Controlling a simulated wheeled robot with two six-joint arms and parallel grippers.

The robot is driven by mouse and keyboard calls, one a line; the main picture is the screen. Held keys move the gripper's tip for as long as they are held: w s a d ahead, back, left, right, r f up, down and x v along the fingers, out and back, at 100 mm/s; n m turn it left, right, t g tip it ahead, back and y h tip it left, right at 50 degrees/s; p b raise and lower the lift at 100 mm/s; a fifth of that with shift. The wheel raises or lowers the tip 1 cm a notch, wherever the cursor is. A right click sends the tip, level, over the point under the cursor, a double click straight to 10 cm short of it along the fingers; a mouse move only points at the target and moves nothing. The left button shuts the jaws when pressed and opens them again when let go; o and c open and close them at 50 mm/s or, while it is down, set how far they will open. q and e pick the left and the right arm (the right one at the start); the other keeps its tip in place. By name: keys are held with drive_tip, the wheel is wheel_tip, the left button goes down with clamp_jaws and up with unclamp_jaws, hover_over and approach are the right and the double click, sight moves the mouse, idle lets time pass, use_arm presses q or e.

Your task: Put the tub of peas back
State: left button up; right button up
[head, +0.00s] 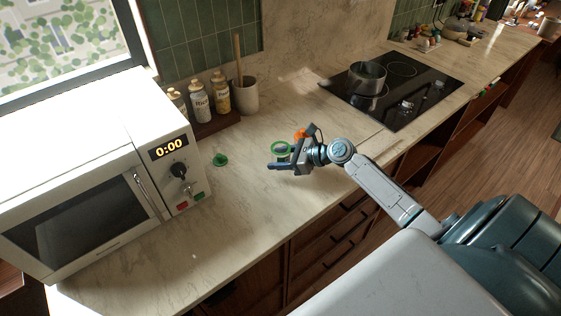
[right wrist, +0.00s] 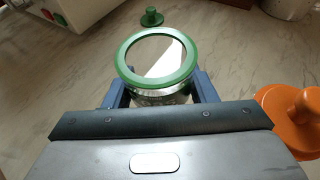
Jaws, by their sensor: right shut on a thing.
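A clear tub with a green rim (right wrist: 126,60) is between the fingers of my right gripper (right wrist: 160,92) in the right wrist view. The fingers are shut on its sides, below the rim. Its inside looks pale; I see no peas and cannot read a label. In the head view the green rim (head: 281,149) shows at my right gripper (head: 277,160), over the worktop; I cannot tell whether the tub touches it. A small green knobbed piece (head: 220,160) lies on the worktop to the left, apart from the gripper. My left gripper is not in view.
An orange knobbed piece (head: 300,134) is close behind the gripper. A white microwave (head: 75,190) stands at left. Bottles (head: 198,102) and a utensil crock (head: 246,96) stand at the wall. A pot (head: 367,78) is on the black hob. The worktop (head: 235,225) in front is clear.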

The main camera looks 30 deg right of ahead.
wheel_tip(320, 180, down, 2)
drive_tip(key=shift+f, duration=0.3)
drive_tip(key=shift+f, duration=0.1)
drive_tip(key=o, duration=1)
drive_tip(key=shift+s+d, duration=0.1)
drive_tip(key=b+v, duration=0.2)
drive_tip(key=v, duration=0.8)
drive_tip(key=shift+s+b, duration=0.1)
drive_tip(key=shift+b, duration=0.25)
drive_tip(key=shift+s+d+r, duration=0.45)
drive_tip(key=shift+s+r, duration=0.1)
